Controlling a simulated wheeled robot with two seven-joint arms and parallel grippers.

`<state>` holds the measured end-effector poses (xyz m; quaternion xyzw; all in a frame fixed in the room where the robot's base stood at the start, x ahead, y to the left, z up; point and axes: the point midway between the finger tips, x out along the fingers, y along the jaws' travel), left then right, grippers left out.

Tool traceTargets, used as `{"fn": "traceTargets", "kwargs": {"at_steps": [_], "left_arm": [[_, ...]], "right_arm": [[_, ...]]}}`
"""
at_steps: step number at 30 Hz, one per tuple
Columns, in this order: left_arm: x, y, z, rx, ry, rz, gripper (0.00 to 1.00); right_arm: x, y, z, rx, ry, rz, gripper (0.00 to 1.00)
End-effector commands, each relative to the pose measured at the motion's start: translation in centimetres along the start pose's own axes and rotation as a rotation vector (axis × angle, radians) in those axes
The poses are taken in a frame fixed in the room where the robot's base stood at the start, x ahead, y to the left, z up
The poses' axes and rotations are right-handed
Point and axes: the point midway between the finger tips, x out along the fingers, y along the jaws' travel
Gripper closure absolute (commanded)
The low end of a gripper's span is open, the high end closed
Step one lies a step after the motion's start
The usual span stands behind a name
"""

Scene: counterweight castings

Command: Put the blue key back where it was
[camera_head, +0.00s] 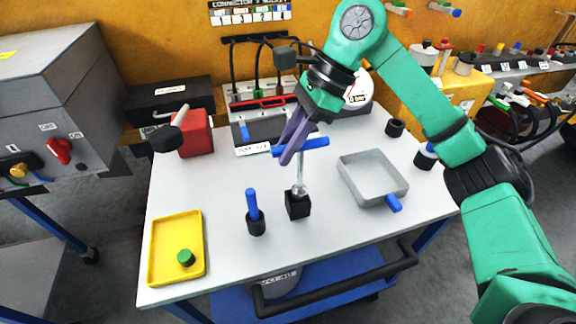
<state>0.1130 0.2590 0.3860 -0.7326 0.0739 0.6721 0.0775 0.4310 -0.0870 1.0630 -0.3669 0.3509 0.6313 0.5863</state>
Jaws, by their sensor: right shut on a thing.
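A blue key (316,143) with a crossbar handle and a grey shaft is on the table's middle, upright. Its shaft runs down to a black block (298,205); I cannot tell how far the shaft's tip goes into it. My right gripper (290,151), with purple fingers, comes down from above and is shut on the crossbar of the blue key. The fingers hide part of the handle. My left gripper is not in view.
A blue peg stands in a black holder (256,225) left of the block. A yellow tray (154,255) with a green cap is at front left. A grey tray (350,176) with a blue handle is right. A red box (196,137) and a connector panel stand behind.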

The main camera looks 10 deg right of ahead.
Motion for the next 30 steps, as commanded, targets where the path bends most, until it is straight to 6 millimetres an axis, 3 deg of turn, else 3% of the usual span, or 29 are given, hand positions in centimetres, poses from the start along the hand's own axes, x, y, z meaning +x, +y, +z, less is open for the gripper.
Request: {"fn": "traceTargets", "kwargs": {"at_steps": [3, 7, 14, 15, 17, 26, 30], "left_arm": [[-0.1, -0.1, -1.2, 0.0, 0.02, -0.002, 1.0], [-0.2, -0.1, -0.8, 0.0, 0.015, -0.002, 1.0], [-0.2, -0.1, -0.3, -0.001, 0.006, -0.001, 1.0], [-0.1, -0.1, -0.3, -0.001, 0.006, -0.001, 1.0], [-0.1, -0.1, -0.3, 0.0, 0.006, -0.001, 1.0], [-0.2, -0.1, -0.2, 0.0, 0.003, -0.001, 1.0], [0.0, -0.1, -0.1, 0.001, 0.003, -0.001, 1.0]], "right_arm": [[1.8, 0.1, -1.2, 0.01, 0.017, 0.014, 1.0], [4.0, 0.1, -2.5, 0.013, 0.02, 0.014, 1.0], [4.7, 0.0, -2.9, 0.012, 0.021, 0.015, 1.0], [4.7, 0.0, -3.0, 0.012, 0.023, 0.016, 0.65], [4.7, 0.0, -2.9, 0.012, 0.021, 0.015, 0.47], [4.5, 0.0, -2.7, 0.009, 0.016, 0.012, 0.47], [2.8, -0.1, -2.6, 0.008, 0.015, 0.006, 0.47]]}}
